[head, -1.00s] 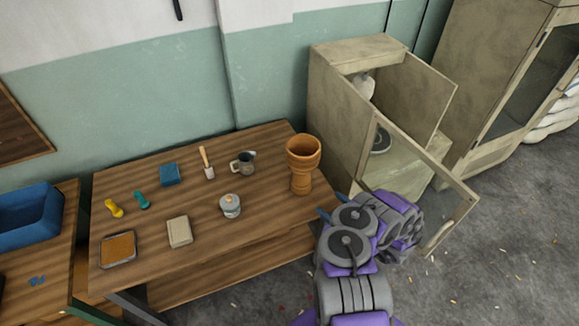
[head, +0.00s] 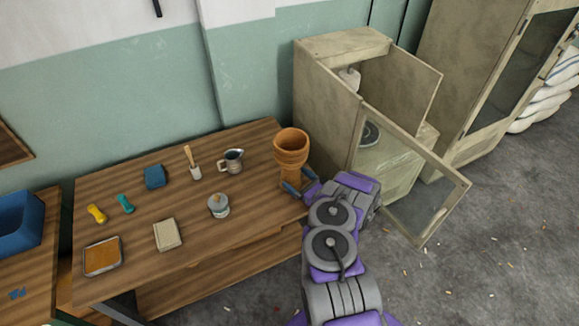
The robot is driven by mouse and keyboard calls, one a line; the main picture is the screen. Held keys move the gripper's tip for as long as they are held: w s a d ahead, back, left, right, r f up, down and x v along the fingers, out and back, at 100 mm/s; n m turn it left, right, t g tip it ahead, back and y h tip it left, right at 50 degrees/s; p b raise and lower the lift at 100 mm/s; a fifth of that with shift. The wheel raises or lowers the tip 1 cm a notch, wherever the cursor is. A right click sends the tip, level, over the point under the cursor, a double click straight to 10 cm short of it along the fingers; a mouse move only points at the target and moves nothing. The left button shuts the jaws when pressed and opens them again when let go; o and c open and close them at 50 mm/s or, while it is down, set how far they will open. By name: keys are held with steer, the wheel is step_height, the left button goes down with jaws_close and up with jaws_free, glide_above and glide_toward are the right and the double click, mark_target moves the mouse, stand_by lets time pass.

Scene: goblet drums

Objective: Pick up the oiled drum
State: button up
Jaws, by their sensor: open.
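An orange-brown goblet drum (head: 291,148) stands upright at the right end of the wooden table (head: 130,226). It has a wide bowl on top and a narrower foot. My gripper (head: 297,188) is at the drum's lower part, on the near right side, with its two blue fingertips apart. The fingers are open and hold nothing. They overlap the drum's foot in the picture, and I cannot tell whether they touch it.
The table also holds a metal pitcher (head: 232,160), a brush (head: 192,162), a lidded jar (head: 218,205), a blue block (head: 155,176), a beige block (head: 167,234) and a tray of orange stuff (head: 103,256). An open cabinet (head: 325,95) stands right of the drum, its door (head: 455,205) swung out.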

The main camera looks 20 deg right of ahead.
mark_target(290, 174)
steer(key=x, duration=0.2)
steer(key=b+x, duration=0.1)
steer(key=shift+w+d+f, duration=0.1)
steer(key=shift+w+d, duration=0.1)
steer(key=shift+w, duration=0.1)
steer(key=shift+w+a, duration=0.2)
steer(key=shift+a, duration=0.35)
steer(key=shift+d, duration=0.3)
steer(key=c, duration=0.6)
steer(key=shift+a, duration=0.1)
steer(key=c, duration=0.7)
